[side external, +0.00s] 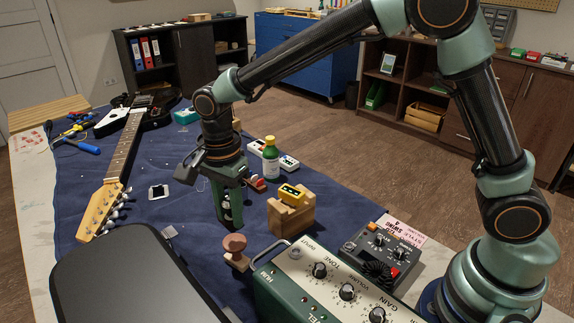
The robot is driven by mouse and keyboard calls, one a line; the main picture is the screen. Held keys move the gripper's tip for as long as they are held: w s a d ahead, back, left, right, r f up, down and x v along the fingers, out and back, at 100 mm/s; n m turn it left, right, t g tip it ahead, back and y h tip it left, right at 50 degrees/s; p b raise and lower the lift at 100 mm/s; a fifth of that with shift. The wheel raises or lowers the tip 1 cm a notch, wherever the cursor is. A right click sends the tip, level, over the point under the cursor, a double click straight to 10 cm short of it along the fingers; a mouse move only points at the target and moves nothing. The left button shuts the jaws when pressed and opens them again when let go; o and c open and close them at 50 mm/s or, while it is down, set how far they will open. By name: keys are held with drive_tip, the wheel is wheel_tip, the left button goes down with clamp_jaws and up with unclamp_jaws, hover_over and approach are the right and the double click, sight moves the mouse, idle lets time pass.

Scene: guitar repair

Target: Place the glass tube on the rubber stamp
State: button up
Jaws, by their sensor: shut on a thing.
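My gripper (229,215) points down over the blue mat, left of the wooden block. It is shut on a small dark, shiny thing with pale marks (226,206), which looks like the glass tube. The green fingers cover much of it.
A wooden block (290,217) with a yellow item (291,194) stands right of my gripper. A green amplifier panel (325,290) and black pedal (380,256) are nearby. A dark case (130,285) fills the front left. A guitar (118,165) lies left. A green bottle (270,160) stands behind.

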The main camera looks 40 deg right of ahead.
sight(232, 228)
drive_tip(key=shift+f, duration=2.2)
drive_tip(key=shift+f, duration=0.1)
drive_tip(key=o, duration=1)
